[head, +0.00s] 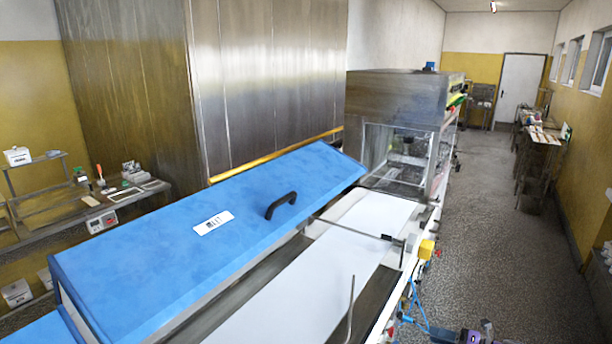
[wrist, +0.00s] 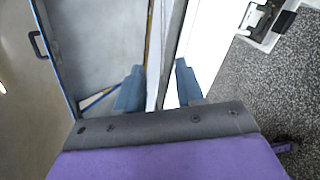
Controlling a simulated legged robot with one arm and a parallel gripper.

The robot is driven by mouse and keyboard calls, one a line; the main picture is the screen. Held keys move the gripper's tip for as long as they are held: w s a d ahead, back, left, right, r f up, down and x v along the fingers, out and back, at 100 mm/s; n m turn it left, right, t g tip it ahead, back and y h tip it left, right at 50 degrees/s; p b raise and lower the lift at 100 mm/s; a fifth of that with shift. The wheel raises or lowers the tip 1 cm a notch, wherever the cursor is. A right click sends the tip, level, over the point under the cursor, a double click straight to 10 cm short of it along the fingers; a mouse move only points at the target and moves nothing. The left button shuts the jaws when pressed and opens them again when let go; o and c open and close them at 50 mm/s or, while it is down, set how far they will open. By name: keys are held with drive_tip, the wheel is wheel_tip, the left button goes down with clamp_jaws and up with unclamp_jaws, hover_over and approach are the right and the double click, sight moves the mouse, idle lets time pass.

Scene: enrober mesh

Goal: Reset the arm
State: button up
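My gripper (wrist: 158,82) shows in the wrist view. Its two blue-grey fingers stand apart with nothing between them, above the purple and dark grey gripper body. Beyond the fingers are the machine's side and the white belt, at a distance I cannot judge. In the head view only a small purple and dark part of my arm shows at the bottom edge, right of the machine. The rest of the arm is out of view.
A machine with a blue lid (head: 165,235) with a black handle and a white belt (head: 310,275) fills the middle. A steel-framed glazed housing (head: 395,150) stands behind. A bent metal rod (head: 351,310) rises by the belt.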

drive_tip(key=a+r+n+g+y+b, duration=0.1)
drive_tip(key=a+r+n+g, duration=0.1)
drive_tip(key=a+r+n, duration=0.4)
drive_tip(key=a+r+n+g+b, duration=0.1)
drive_tip(key=a+r+n+g, duration=0.2)
drive_tip(key=a, duration=0.6)
drive_tip(key=s+a+r+n+g+h+b, duration=0.1)
drive_tip(key=s+a+r+n+g, duration=0.2)
drive_tip(key=s+a+r+n, duration=0.3)
drive_tip(key=s+a+r+n+g+h, duration=0.25)
drive_tip(key=s+a+n, duration=0.25)
drive_tip(key=s+a, duration=0.3)
drive_tip(key=s+a+n+g+h+b, duration=0.25)
drive_tip(key=s+n+h, duration=0.25)
drive_tip(key=s+n, duration=0.85)
drive_tip(key=s+d+f+n+t+h, duration=0.1)
drive_tip(key=s+d+n+h, duration=0.1)
drive_tip(key=s, duration=0.7)
drive_tip(key=s+d+f+n+t+h+b, duration=0.1)
drive_tip(key=s+d+n+h, duration=0.2)
drive_tip(key=s, duration=0.6)
drive_tip(key=shift+s+d+f+h+b, duration=0.15)
drive_tip(key=shift+d+f+h+b, duration=0.2)
drive_tip(key=shift+d, duration=0.45)
